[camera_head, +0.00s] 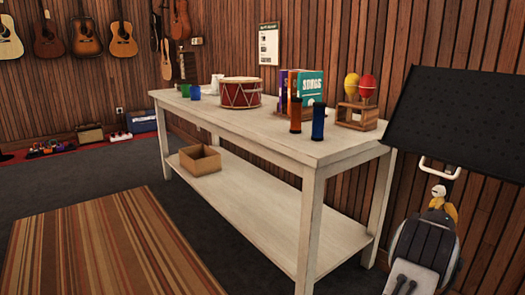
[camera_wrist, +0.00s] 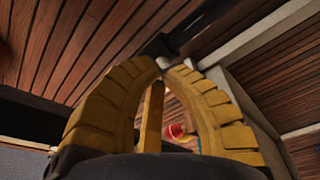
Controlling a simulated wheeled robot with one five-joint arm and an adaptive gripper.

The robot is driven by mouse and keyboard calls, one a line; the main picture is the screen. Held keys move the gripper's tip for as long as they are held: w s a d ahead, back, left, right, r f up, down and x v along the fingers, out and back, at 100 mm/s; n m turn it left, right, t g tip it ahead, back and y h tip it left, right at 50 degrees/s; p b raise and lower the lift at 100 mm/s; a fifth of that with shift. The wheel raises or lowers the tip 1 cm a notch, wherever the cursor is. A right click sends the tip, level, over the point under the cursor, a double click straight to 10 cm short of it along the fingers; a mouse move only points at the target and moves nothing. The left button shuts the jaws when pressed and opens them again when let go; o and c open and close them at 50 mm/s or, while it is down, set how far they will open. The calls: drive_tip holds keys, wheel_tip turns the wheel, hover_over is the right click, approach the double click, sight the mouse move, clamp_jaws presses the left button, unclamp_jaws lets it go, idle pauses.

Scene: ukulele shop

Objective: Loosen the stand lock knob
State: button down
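The music stand's black desk (camera_head: 460,115) fills the right side of the head view, with a pale bent bar (camera_head: 440,170) under its lower edge. My gripper (camera_head: 438,190) is just below that bar. In the wrist view the curved yellow fingers of my gripper (camera_wrist: 166,66) come together at their tips. A small pale piece, apparently the stand lock knob (camera_wrist: 163,62), sits between the tips, and the fingers look shut on it. A dark part of the stand (camera_wrist: 180,38) runs just beyond. The knob's shape is mostly hidden by the fingers.
A pale wooden table (camera_head: 240,137) stands left of the stand, bearing a red drum (camera_head: 240,93), songbooks (camera_head: 307,86), shakers and maracas. A cardboard box (camera_head: 200,160) is on its lower shelf. A striped rug (camera_head: 100,245) covers open floor. The wooden wall is close behind.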

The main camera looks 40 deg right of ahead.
drive_tip(key=shift+x, duration=1.2)
drive_tip(key=shift+r, duration=0.1)
idle(0.4)
drive_tip(key=shift+r, duration=0.2)
idle(0.3)
drive_tip(key=shift+s+f, duration=0.25)
drive_tip(key=shift+s, duration=0.1)
idle(0.4)
